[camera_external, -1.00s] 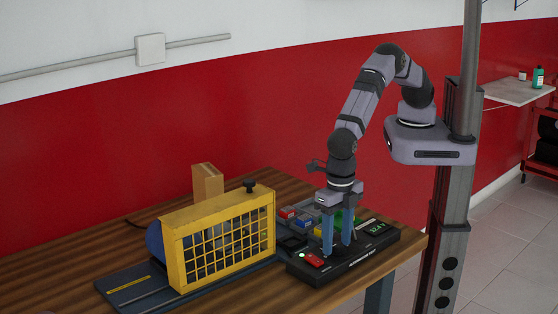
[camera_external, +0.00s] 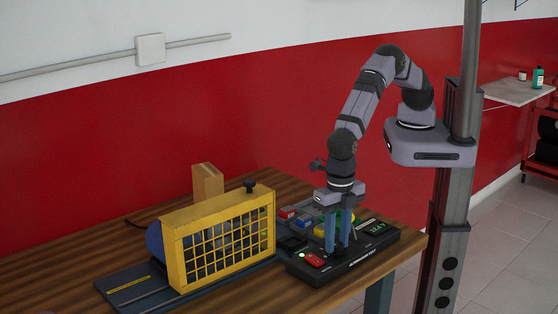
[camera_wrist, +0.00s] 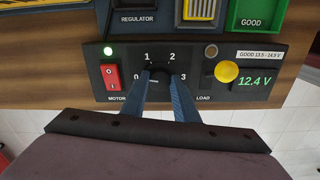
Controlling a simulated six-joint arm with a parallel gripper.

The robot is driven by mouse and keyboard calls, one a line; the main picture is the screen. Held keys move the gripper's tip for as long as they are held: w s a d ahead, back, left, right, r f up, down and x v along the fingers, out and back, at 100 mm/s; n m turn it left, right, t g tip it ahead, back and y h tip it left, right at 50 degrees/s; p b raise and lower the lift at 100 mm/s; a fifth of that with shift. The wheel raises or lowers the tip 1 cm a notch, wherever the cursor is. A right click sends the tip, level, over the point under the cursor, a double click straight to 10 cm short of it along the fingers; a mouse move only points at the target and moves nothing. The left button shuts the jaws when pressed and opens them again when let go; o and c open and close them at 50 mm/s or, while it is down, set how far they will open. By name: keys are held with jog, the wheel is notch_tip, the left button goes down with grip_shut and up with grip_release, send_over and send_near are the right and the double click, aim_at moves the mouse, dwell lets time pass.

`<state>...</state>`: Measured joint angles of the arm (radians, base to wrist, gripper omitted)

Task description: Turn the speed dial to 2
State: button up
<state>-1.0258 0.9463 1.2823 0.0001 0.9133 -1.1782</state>
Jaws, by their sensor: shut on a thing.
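The speed dial (camera_wrist: 160,73) is a dark round knob on the black control panel (camera_wrist: 205,85), ringed by white digits 0, 1, 2 and 3. In the wrist view it lies between the tips of my two blue fingers, and they hide part of it. My gripper (camera_wrist: 162,82) is shut on the dial from above. I cannot clearly read which digit the dial points to. In the outside view my gripper (camera_external: 338,248) points straight down at the panel (camera_external: 345,262), and the fingers cover the dial.
A yellow round knob (camera_wrist: 227,71) and a 12.4 V display (camera_wrist: 255,82) sit right. Coloured blocks lie behind the panel. A yellow cage (camera_external: 220,238) stands left on the table.

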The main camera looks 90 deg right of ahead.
jog(key=m+b, duration=0.1)
jog(key=m, duration=0.4)
jog(key=m+b, duration=0.1)
jog(key=m, duration=0.4)
jog(key=shift+m, duration=0.4)
jog(key=m+b, duration=0.1)
jog(key=m, duration=1)
jog(key=o, duration=1.1)
jog(key=shift+c, duration=0.2)
jog(key=shift+r, duration=0.15)
